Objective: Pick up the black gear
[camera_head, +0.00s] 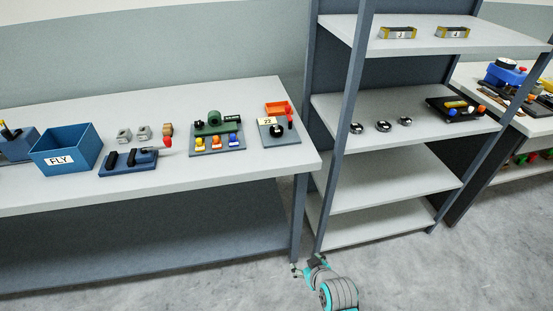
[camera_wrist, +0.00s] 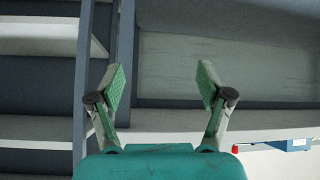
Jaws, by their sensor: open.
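I cannot clearly make out a black gear. A small dark round part (camera_head: 277,130) sits on the grey plate (camera_head: 290,139) marked 22, near the right end of the long table. Another small black part (camera_head: 197,126) stands on a plate beside a green housing (camera_head: 214,120). Both are too small to identify surely. My gripper (camera_head: 306,264) is low in front of the table's right end, well away from these parts. In the wrist view, its two fingers (camera_wrist: 161,82) are spread apart with nothing between them.
A blue bin (camera_head: 67,150) marked FLY stands on the long table (camera_head: 200,178). Posts stand close to my gripper. Open floor (camera_head: 420,275) lies in front.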

